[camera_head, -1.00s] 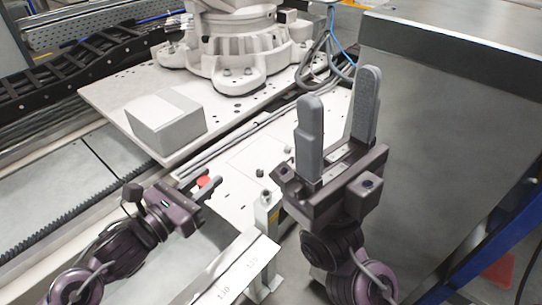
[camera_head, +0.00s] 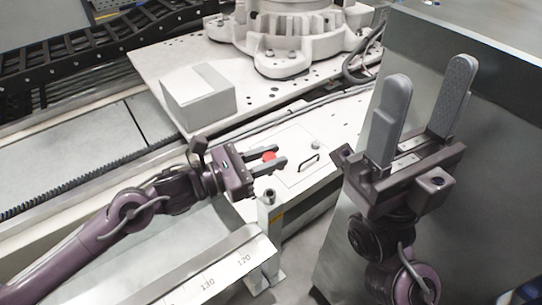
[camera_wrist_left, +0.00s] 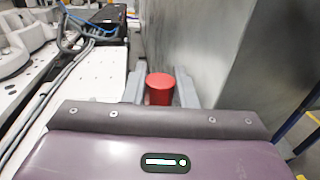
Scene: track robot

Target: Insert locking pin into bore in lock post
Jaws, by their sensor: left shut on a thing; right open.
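My left gripper (camera_head: 273,160) is shut on the locking pin, whose red head (camera_head: 269,156) shows between the fingers. In the left wrist view the red pin (camera_wrist_left: 160,88) stands between the two grey fingers; its lower end is hidden. The lock post (camera_head: 267,212) is a short pale upright post at the end of the scaled rail, in front of and below the left gripper in the head view. The pin is apart from the post in the picture; the bore cannot be made out clearly. My right gripper (camera_head: 425,90) is open, empty and raised at the right.
A pale rail with printed numbers (camera_head: 208,282) runs to the post. A grey-white box (camera_head: 198,97) sits on the white base plate, near a white robot base (camera_head: 290,40). A small handle (camera_head: 308,163) lies on the panel. A tall grey cabinet (camera_head: 440,35) bounds the right side.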

